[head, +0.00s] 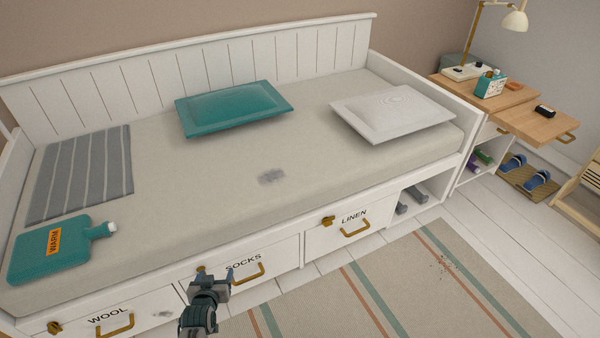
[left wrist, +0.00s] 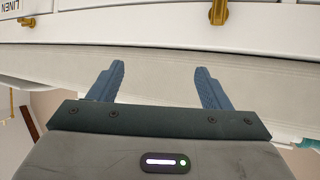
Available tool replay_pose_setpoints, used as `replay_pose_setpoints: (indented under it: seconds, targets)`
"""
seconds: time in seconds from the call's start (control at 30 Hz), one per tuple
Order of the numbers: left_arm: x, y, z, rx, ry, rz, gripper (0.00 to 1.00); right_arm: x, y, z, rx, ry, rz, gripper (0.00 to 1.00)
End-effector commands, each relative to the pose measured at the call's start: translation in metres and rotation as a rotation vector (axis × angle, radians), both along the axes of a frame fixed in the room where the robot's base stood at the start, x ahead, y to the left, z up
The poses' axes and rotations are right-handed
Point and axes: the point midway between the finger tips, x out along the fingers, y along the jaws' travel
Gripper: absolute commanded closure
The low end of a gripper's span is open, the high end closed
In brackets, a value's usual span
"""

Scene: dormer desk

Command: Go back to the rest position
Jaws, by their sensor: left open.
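My left gripper (head: 215,275) is in front of the daybed's drawer marked SOCKS (head: 240,268), at the bottom of the head view. Its two blue fingers are apart with nothing between them, as the left wrist view (left wrist: 160,88) also shows. In the head view the gripper overlaps the left part of that drawer front, near its brass handle (head: 248,272). I cannot tell whether it touches the drawer. The drawers look shut. My right gripper is in neither view.
The daybed (head: 300,205) holds a teal pillow (head: 235,106), a white pillow (head: 392,112), a striped blanket (head: 80,175) and a teal hot-water bottle (head: 50,258). A striped rug (head: 390,290) lies in front. A wooden nightstand (head: 510,97) with a lamp stands at the right.

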Motion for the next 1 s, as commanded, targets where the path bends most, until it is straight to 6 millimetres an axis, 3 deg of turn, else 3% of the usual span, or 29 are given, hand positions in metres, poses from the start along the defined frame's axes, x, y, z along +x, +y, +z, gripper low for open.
replay_pose_setpoints:
  seconds: [0.03,0.2,0.3,0.5,0.6,0.77,1.0]
  targets:
    - [-0.032,0.007,-0.012,0.013,0.095,-0.002,0.29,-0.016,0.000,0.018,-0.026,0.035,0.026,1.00]
    - [-0.144,0.030,-0.078,0.049,0.381,-0.008,0.29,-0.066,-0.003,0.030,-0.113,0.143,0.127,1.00]
    - [-0.216,0.045,-0.103,0.067,0.538,-0.009,0.29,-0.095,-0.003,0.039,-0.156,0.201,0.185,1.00]
    - [-0.348,0.072,-0.127,0.100,0.798,-0.010,0.29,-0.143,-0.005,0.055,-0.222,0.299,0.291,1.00]
    - [-0.393,0.081,-0.131,0.110,0.882,-0.009,0.29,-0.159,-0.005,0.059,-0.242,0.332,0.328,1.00]
    - [-0.428,0.088,-0.134,0.118,0.948,-0.008,0.29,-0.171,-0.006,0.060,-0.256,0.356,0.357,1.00]
    - [-0.432,0.089,-0.136,0.119,0.954,-0.008,0.29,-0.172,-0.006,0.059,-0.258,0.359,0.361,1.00]
